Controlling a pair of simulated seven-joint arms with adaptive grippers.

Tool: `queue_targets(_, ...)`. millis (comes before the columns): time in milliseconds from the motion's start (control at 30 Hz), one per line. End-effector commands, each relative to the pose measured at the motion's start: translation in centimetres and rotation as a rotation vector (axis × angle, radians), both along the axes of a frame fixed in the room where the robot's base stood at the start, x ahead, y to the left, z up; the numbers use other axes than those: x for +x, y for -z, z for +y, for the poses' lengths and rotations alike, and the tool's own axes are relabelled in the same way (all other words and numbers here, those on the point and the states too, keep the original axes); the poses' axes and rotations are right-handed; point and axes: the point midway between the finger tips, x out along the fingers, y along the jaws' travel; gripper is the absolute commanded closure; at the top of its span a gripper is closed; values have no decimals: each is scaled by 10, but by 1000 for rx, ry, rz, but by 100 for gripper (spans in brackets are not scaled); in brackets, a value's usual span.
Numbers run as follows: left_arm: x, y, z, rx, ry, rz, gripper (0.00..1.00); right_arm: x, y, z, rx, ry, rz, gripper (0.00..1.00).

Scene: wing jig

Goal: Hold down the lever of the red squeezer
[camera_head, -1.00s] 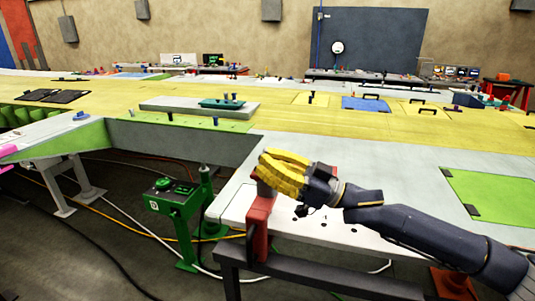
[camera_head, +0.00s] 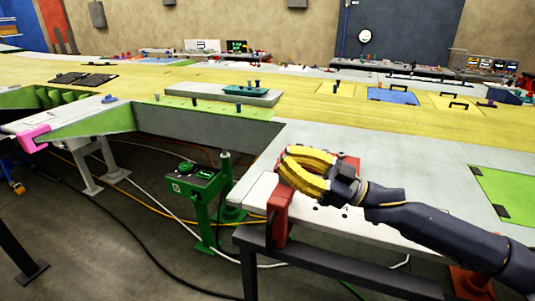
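The red squeezer (camera_head: 280,212) is at the front-left corner of the pale wing panel, with its red body hanging over the edge. My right gripper (camera_head: 283,165), with yellow fingers, is at the top of the squeezer and covers its upper part. The lever cannot be made out behind the fingers. A gap shows between the curved fingers, but whether they are open or closed around something is unclear. My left gripper is not in view.
A green post with a control box (camera_head: 195,180) stands on the floor left of the squeezer. Cables run across the floor. A blue panel (camera_head: 392,96) and a green panel (camera_head: 505,190) lie on the wing. The pale surface behind my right gripper is mostly clear.

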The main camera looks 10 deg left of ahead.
Motion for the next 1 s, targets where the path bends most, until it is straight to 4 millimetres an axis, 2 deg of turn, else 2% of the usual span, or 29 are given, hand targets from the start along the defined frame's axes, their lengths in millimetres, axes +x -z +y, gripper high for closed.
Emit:
queue_targets(167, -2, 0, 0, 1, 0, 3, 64, -1, 11, -2, -3, 5, -7, 100)
queue_targets(467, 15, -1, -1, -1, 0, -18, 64, -1, 12, -2, -5, 5, -4, 100)
queue_targets(1000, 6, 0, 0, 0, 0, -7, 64, 0, 13, -2, -7, 7, -2, 100)
